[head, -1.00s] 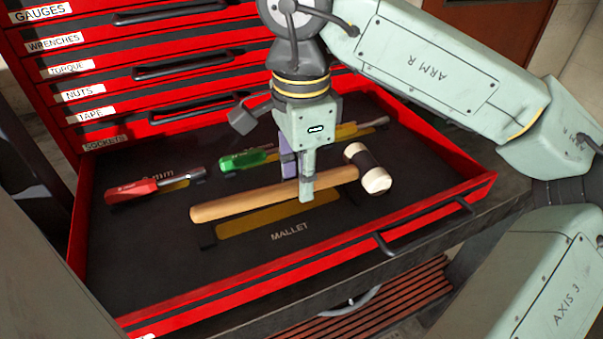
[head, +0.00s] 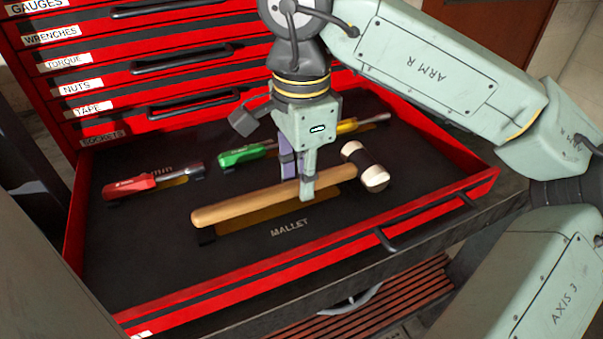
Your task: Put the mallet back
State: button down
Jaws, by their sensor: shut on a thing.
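The mallet (head: 240,207) has a long wooden handle and a dark head with pale faces at its right end. My gripper (head: 300,192) points down and is shut on the handle, right of its middle. The mallet is inside the open red drawer, over the yellow recess (head: 250,218) of the slot marked MALLET (head: 290,228). The handle covers much of that recess. I cannot tell whether the mallet touches the drawer liner.
The drawer's front wall (head: 330,252) has black handles. Bare dark liner (head: 140,255) shows at the front left.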

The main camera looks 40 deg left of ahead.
dwell(0.4)
jog(key=shift+f+b, duration=0.45)
jog(key=shift+b, duration=0.05)
jog(key=c, duration=1.3)
grip_release()
jog(key=shift+c, duration=0.2)
notch_tip(320, 180, up, 12)
